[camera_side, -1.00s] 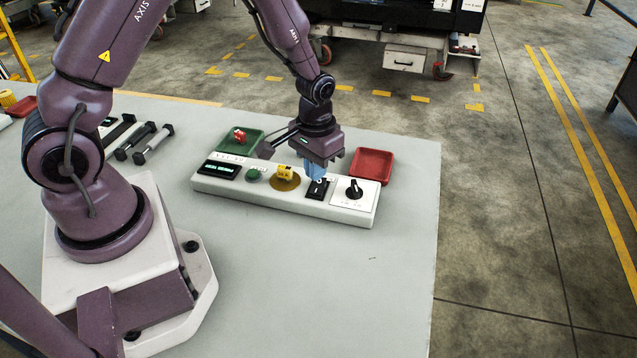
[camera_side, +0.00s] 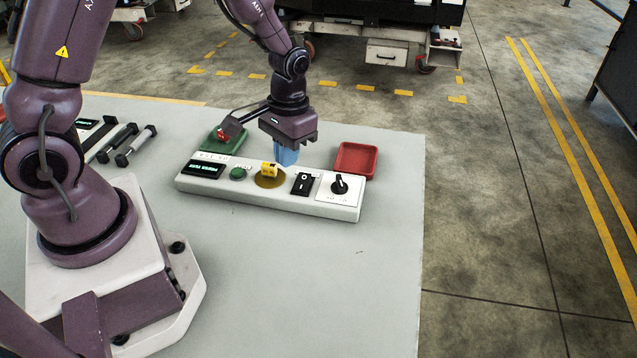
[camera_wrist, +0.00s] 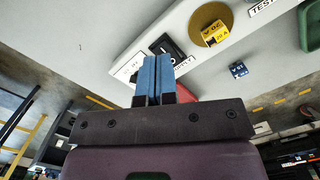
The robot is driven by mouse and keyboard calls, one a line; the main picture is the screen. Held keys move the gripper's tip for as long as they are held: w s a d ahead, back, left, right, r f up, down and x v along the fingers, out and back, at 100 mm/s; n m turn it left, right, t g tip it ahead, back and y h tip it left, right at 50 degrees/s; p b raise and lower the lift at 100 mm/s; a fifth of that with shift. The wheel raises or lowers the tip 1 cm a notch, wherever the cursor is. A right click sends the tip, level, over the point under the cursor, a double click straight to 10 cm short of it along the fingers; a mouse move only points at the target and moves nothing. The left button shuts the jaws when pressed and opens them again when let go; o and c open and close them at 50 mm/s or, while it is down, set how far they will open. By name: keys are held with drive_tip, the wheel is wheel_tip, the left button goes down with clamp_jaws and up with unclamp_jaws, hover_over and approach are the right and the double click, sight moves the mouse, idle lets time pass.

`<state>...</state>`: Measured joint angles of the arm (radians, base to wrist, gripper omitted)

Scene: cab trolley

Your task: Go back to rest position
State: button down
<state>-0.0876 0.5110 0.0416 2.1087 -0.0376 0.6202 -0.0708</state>
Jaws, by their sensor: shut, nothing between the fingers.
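My gripper (camera_side: 286,155) has blue fingertips and is shut with nothing held. In the side view it hangs just above the back edge of the white control panel (camera_side: 240,199), behind the yellow block and the black rocker switch. The shut fingers (camera_wrist: 155,80) also show in the wrist view, in front of the panel's switch end. The panel carries a lit display (camera_side: 204,168), a green button (camera_side: 238,173), a yellow block (camera_side: 269,169) on a round gold disc, a black rocker switch (camera_side: 303,183) and a black rotary knob (camera_side: 340,185).
A green tray (camera_side: 235,147) with a red item (camera_side: 223,138) stands behind the panel's left end. An empty red tray (camera_side: 356,159) stands behind its right end. Dark bar-like parts (camera_side: 128,150) lie on the table at left. The table front is clear.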

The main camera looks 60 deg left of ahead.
drive_tip(key=s+d+r+m+t, duration=0.1)
drive_tip(key=s+r+t, duration=0.1)
drive_tip(key=s+r, duration=0.2)
drive_tip(key=s+d+r+t, duration=0.1)
drive_tip(key=s+r, duration=0.3)
drive_tip(key=r, duration=0.7)
drive_tip(key=s+d+r+m+t, duration=0.1)
drive_tip(key=s+d+r+t, duration=0.1)
drive_tip(key=s+r, duration=0.3)
wheel_tip(320, 180, up, 3)
drive_tip(key=shift+f+m+t, duration=0.1)
drive_tip(key=shift+m+t, duration=0.2)
drive_tip(key=shift+t, duration=0.6)
